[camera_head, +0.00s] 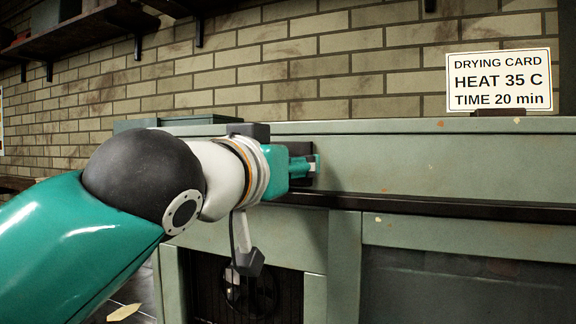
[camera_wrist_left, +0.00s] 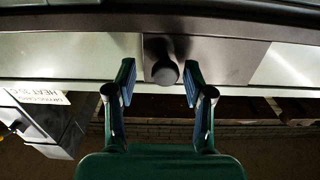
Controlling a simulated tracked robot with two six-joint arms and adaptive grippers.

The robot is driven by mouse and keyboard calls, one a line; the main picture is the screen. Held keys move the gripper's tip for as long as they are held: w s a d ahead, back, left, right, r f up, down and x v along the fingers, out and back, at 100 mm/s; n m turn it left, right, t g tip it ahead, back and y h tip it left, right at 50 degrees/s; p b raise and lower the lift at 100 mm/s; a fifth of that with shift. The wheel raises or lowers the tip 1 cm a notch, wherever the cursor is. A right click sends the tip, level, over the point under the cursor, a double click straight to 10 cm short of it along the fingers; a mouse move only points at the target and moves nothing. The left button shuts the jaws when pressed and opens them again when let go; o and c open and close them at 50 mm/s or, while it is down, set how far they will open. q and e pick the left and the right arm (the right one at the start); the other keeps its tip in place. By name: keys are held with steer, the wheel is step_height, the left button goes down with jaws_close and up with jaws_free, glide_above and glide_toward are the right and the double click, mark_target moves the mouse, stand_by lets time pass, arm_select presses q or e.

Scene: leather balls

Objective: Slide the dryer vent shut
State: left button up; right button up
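The dryer is the pale green cabinet (camera_head: 420,160) along the brick wall. In the left wrist view, a dark vent plate (camera_wrist_left: 222,60) lies on its pale panel and carries a round dark knob (camera_wrist_left: 163,72). My left gripper (camera_head: 308,166) reaches the dryer front and covers much of a small dark plate (camera_head: 300,150) there. In the left wrist view its fingers (camera_wrist_left: 160,84) are open, one on each side of the knob, with gaps showing on both sides. The vent opening itself is hidden or cannot be made out. My right gripper is not in view.
A drying card (camera_head: 499,80) reading HEAT 35 C, TIME 20 min stands on the dryer top at right. A dark ledge (camera_head: 430,206) runs below the upper panel. A fan (camera_head: 250,292) sits in a lower opening. Wall shelves (camera_head: 95,30) hang at upper left.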

arm_select(q)
steer(key=v, duration=1.2)
